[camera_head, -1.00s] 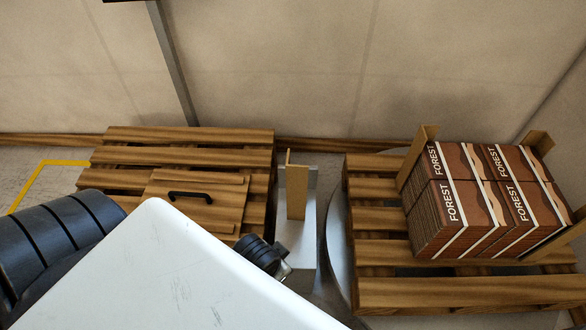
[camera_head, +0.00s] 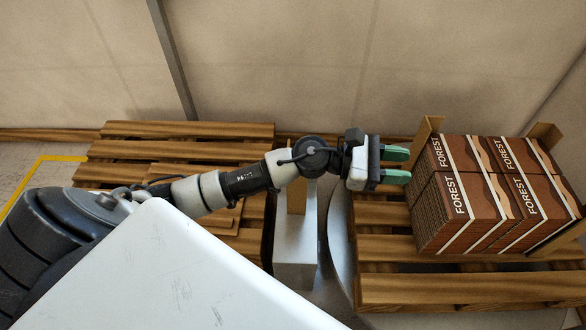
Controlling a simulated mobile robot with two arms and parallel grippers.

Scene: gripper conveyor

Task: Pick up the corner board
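Tan corner boards stand upright at the corners of the box stack: one at the back left (camera_head: 418,152), one at the back right (camera_head: 545,133), one at the front right (camera_head: 570,240). Another corner board (camera_head: 297,197) stands on a grey stand (camera_head: 296,246) between the pallets, partly hidden behind my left arm. My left gripper (camera_head: 397,165) is open and empty, its green-tipped fingers pointing right. In the picture it is just left of the stack's back-left corner board, apart from it. My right gripper is not in view.
Brown "FOREST" boxes (camera_head: 490,195) sit on the right pallet (camera_head: 450,290), above a grey round plate (camera_head: 340,235). A left wooden pallet (camera_head: 190,130) lies behind my arm. A wall is at the back.

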